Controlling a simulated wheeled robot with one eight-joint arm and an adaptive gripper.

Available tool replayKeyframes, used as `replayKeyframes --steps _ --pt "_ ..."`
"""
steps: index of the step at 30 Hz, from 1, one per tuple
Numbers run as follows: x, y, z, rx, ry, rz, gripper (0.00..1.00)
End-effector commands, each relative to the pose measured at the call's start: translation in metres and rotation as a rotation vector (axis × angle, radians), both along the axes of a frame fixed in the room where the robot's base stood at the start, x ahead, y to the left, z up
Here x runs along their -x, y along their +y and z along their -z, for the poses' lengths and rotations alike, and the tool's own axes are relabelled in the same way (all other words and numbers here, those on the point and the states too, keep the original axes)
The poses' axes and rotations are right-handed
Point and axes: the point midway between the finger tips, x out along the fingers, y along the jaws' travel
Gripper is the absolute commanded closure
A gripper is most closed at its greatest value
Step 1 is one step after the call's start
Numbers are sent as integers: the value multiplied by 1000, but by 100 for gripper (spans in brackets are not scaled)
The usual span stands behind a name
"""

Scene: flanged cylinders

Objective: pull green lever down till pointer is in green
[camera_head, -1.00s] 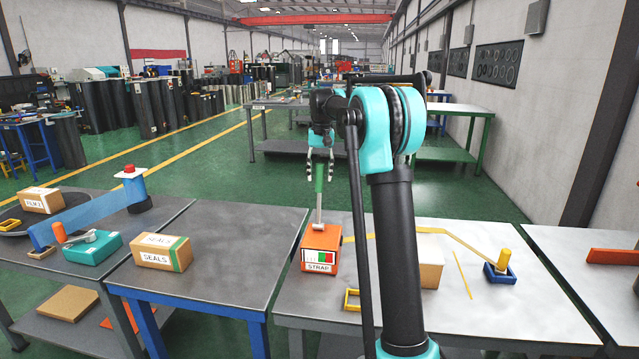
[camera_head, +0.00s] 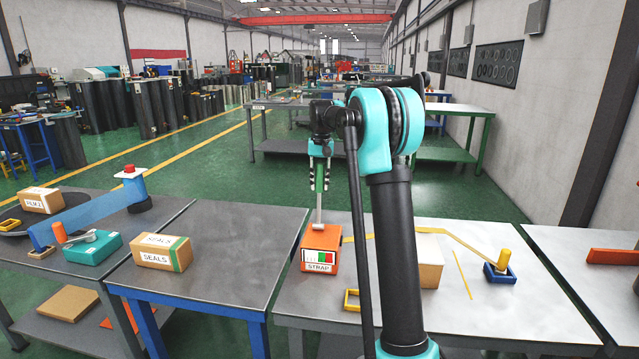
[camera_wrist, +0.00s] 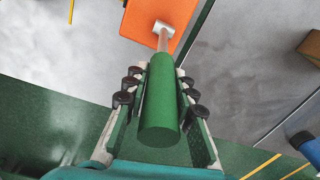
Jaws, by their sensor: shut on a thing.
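The green lever handle (camera_head: 320,178) stands upright on a metal rod above the orange STRAP box (camera_head: 312,240). The box's front has a small gauge (camera_head: 318,256) with white, red and green areas; its pointer is too small to read. My gripper (camera_head: 319,184) points down over the handle, with a finger on each side, and is shut on it. In the wrist view the green handle (camera_wrist: 160,105) lies between the fingers (camera_wrist: 157,74), and its rod runs to the orange box (camera_wrist: 185,14).
The box stands on a grey table (camera_head: 480,320). A cardboard box (camera_head: 431,262), a yellow frame (camera_head: 352,299) and a blue holder with a yellow post (camera_head: 499,272) are to its right. A SEALS box (camera_head: 161,252) is on the left table. Space behind the lever is clear.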

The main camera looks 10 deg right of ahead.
Motion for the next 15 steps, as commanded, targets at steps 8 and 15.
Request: replayKeyframes --steps 8,15 --pt "0 0 0 0 -1 0 100" --pt "12 4 -2 22 -66 -1 100"
